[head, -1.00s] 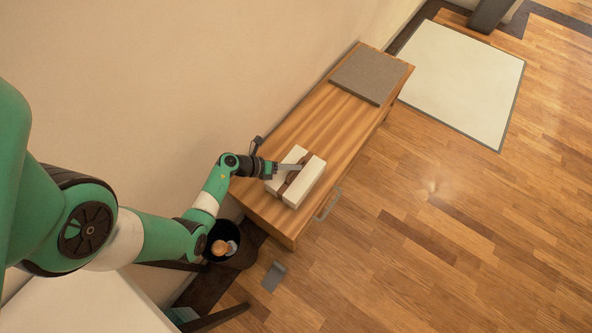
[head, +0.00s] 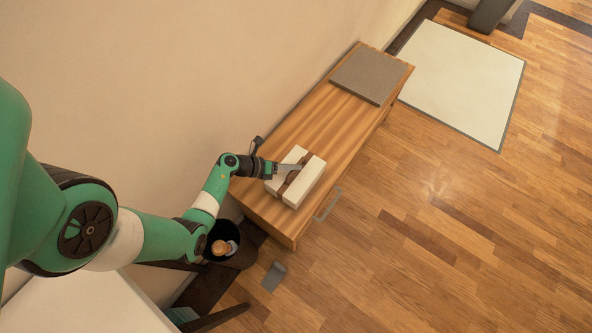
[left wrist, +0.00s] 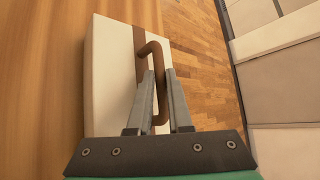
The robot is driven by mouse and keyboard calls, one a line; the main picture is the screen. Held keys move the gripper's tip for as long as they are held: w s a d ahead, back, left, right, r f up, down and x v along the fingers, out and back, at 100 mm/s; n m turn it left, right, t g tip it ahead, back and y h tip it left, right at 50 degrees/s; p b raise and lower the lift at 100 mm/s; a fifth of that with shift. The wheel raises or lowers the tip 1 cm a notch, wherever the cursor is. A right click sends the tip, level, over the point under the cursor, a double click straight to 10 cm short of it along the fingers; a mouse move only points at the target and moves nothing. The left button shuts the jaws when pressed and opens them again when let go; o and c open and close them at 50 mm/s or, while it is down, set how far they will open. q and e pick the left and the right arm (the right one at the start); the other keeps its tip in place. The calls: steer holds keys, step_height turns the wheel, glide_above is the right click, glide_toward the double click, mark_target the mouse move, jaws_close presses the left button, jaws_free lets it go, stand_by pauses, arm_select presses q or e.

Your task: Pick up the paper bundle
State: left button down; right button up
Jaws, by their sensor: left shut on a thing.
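The paper bundle (head: 308,182) is a white block with a brown band around its middle, lying on the near end of the wooden cabinet top. In the left wrist view the bundle (left wrist: 110,82) shows a brown loop standing up from its band. My left gripper (head: 298,167) reaches over the bundle from the left. In the left wrist view its two fingers (left wrist: 158,78) are on either side of the brown loop and shut on it. The bundle appears to rest on the cabinet top. My right gripper is not in view.
The wooden cabinet (head: 322,130) stands along the wall and carries a grey flat slab (head: 372,74) at its far end. A dark bin (head: 238,250) stands by its near end. A small grey object (head: 274,275) lies on the floor. The middle of the cabinet top is clear.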

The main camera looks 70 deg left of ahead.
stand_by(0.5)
arm_select(q)
steer(key=shift+r+p, duration=0.35)
steer(key=shift+r, duration=0.1)
step_height(320, 180, up, 3)
steer(key=shift+f+p, duration=0.15)
steer(key=shift+p, duration=0.9)
steer(key=s+d+r+p, duration=0.8)
steer(key=d+r+p, duration=0.1)
steer(key=d+p, duration=0.1)
steer(key=shift+d+r, duration=0.25)
steer(key=shift+d, duration=0.45)
